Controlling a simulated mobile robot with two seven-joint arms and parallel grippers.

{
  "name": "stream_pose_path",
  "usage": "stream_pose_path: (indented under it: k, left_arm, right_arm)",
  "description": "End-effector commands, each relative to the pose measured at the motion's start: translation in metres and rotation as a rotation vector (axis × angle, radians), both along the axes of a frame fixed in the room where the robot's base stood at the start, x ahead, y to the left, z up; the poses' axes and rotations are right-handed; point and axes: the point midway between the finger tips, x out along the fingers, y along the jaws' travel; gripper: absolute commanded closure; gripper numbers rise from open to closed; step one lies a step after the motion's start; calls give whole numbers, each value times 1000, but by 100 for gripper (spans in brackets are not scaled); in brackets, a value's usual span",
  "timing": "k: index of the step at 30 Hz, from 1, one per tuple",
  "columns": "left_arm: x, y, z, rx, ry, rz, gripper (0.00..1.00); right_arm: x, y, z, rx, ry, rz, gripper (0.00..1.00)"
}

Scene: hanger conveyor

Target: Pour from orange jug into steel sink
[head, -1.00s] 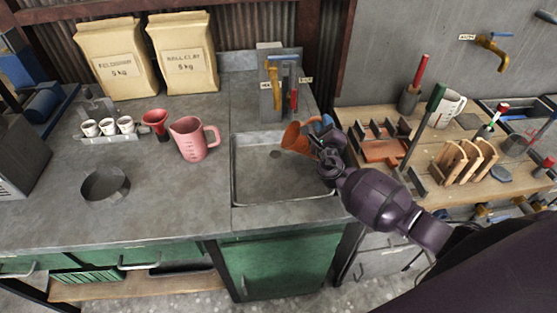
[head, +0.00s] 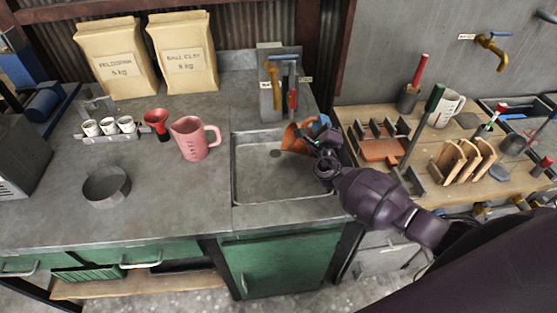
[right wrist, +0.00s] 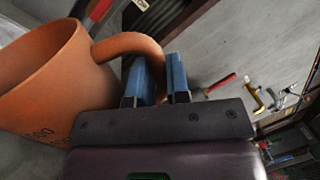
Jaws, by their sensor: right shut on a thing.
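The orange jug (head: 293,138) is tilted over the right part of the steel sink (head: 262,190), with its mouth toward the left. My right gripper (head: 322,133) is shut on its handle. In the right wrist view the jug (right wrist: 55,85) fills the left side, and its handle (right wrist: 128,45) runs between the blue fingers of the gripper (right wrist: 160,78). The jug's inside is hidden, and no stream shows below its mouth. The sink floor looks bare apart from the drain. My left gripper is not in view.
A pink jug (head: 194,138), a red funnel (head: 157,123) and a round grey pan (head: 106,186) stand on the counter left of the sink. Taps (head: 280,85) rise behind the sink. A wooden bench (head: 425,165) with tools lies to the right.

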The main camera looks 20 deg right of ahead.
Motion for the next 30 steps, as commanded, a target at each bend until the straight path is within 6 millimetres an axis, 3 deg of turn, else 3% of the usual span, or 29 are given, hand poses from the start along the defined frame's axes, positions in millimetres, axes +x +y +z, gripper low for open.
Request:
stream_pose_path:
  k: [30]
  left_arm:
    - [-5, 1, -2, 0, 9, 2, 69]
  right_arm:
    - [2, 10, 0, -102, 25, 1, 100]
